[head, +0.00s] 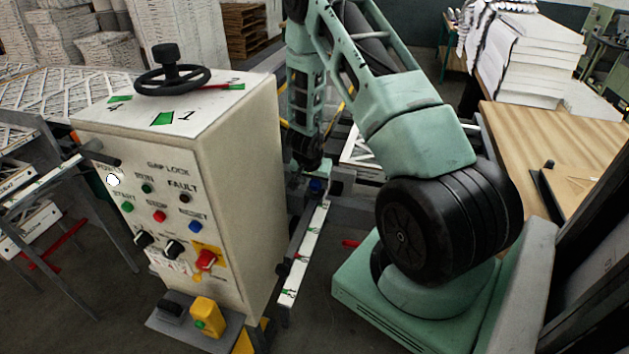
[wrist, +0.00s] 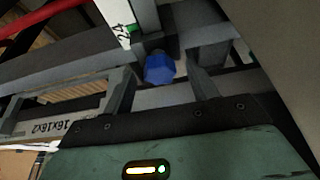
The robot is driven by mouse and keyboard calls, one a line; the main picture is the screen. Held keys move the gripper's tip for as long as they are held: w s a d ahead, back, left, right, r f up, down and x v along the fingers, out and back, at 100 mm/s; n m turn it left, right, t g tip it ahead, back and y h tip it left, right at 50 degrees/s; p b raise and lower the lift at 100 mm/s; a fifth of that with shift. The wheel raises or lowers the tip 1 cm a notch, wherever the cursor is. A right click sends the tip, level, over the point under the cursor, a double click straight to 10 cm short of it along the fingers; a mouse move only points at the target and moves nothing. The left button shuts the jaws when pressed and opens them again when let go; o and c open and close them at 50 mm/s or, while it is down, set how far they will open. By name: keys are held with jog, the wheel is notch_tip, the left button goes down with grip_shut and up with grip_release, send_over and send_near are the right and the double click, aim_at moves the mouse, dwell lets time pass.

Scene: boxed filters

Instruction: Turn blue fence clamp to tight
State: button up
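The blue fence clamp (wrist: 160,68) is a faceted blue knob on a dark mount in the wrist view. A gap shows between the knob and each finger. In the head view the arm reaches down to the clamp, and the fingertips are too small to make out.
A cream control cabinet (head: 185,165) with buttons and a black handwheel (head: 172,80) stands close to the left of my arm. A wooden table (head: 545,150) is at the right. A grey frame bar (wrist: 60,65) and a red bar (wrist: 40,20) lie near the knob in the wrist view.

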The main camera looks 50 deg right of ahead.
jog(key=p+v, duration=0.5)
jog(key=v, duration=1.2)
jog(key=shift+r, duration=0.2)
jog(key=shift+s, duration=0.1)
